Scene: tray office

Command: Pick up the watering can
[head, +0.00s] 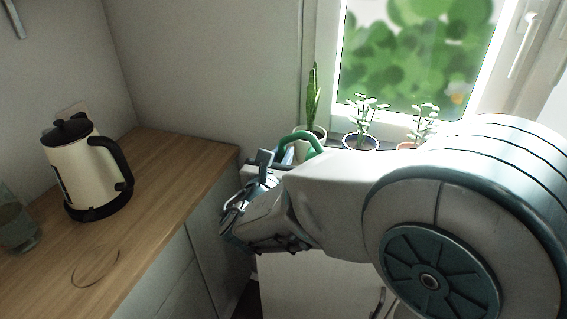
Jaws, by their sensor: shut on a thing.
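The watering can (303,138) shows only as a curved green handle or rim above my arm, near the window. Most of its body is hidden behind my arm and gripper. My gripper (272,160) is at the left end of the arm, right beside the green part, and is shut on the watering can. The exact contact between fingers and can is hidden. I cannot tell whether the can is lifted or still standing on a surface.
Potted plants (361,142) stand along the window side, close behind my arm. A wooden counter (165,190) on the left holds a cream kettle (90,175) and a glass (17,228). A white cabinet (315,290) stands below my arm. The counter's right part is clear.

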